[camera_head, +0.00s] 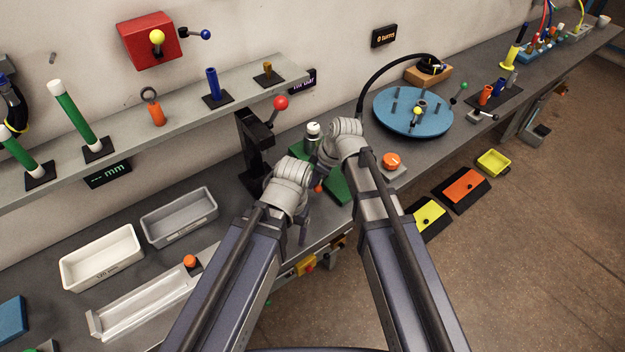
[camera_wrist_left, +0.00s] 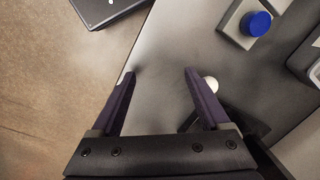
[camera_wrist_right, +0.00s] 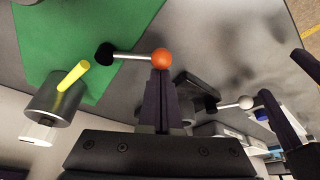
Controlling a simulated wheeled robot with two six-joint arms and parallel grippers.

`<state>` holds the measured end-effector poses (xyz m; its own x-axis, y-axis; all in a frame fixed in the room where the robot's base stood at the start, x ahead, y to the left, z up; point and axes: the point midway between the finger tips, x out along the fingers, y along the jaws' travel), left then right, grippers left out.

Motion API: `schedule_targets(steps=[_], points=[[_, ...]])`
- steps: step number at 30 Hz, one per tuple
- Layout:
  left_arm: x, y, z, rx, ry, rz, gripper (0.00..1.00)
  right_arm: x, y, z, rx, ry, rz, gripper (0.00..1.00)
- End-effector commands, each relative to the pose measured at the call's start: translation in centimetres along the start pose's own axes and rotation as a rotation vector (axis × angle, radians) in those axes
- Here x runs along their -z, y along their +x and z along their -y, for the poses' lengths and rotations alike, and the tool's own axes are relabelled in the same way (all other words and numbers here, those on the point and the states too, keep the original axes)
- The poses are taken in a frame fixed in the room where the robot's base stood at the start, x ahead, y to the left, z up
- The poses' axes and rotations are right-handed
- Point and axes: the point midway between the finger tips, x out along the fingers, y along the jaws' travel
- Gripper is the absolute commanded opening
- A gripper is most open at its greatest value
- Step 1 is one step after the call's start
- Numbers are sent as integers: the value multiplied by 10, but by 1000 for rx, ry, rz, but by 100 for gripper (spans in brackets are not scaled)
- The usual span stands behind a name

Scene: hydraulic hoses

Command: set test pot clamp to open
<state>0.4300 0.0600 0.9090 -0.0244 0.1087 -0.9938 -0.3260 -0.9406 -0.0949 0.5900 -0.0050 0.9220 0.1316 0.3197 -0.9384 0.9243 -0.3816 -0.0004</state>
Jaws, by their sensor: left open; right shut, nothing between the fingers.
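The green plate (camera_head: 337,190) lies on the bench, partly hidden by my arms. In the right wrist view the green plate (camera_wrist_right: 75,40) bears a metal pot (camera_wrist_right: 55,100) with a yellow pin. A lever (camera_wrist_right: 130,56) with an orange ball (camera_wrist_right: 161,58) runs from a black pivot on the plate; I take this as the clamp lever. My right gripper (camera_wrist_right: 161,76) is shut and empty, its fingertips at the orange ball, contact unclear. The orange ball (camera_head: 318,187) barely shows in the head view. My left gripper (camera_wrist_left: 160,72) is open and empty; a white ball (camera_wrist_left: 212,84) shows beside its right finger.
A black press-like stand (camera_head: 257,145) rises left of the plate. An orange knob (camera_head: 391,160) and a blue round table (camera_head: 412,110) are to the right. A white tray (camera_head: 102,258) and a grey tray (camera_head: 180,217) lie left. A blue button (camera_wrist_left: 256,23) is near my left gripper.

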Motion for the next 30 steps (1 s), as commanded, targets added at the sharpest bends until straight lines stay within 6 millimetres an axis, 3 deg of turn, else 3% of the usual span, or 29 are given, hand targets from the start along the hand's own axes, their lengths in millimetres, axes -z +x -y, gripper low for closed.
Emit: schedule_targets(steps=[13,25,30], points=[[0,0,0,0,0,0,79,-8,-3,0,44,-117,0,0],[0,0,0,0,0,0,79,-28,-10,-3,157,-425,0,0],[0,0,0,0,0,0,79,-37,-14,-5,155,-423,0,0]])
